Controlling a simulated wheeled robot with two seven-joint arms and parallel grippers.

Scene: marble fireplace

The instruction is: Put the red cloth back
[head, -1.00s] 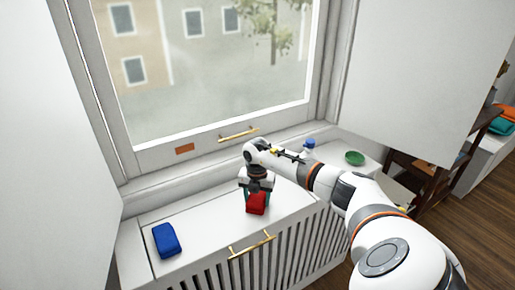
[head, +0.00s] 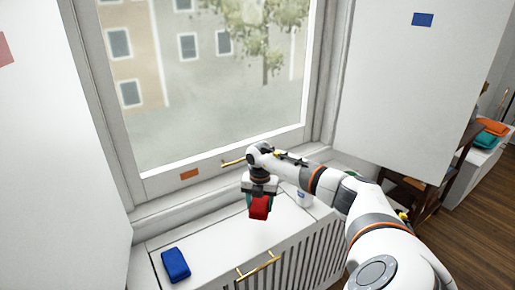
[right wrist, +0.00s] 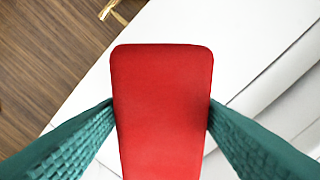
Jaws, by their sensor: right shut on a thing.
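The red cloth (head: 260,208) is folded into a small block and is held above the white sill cabinet in the head view. My right gripper (head: 259,197) is shut on it. In the right wrist view the red cloth (right wrist: 162,105) fills the middle, with a teal finger pressed to each side. The white surface shows beneath it, with wooden floor at the left. My left gripper is not in view.
A folded blue cloth (head: 175,263) lies on the cabinet top (head: 213,241). A blue square (head: 422,19) marks the right white panel, a pink one (head: 4,49) the left, and an orange one (head: 189,174) the window frame.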

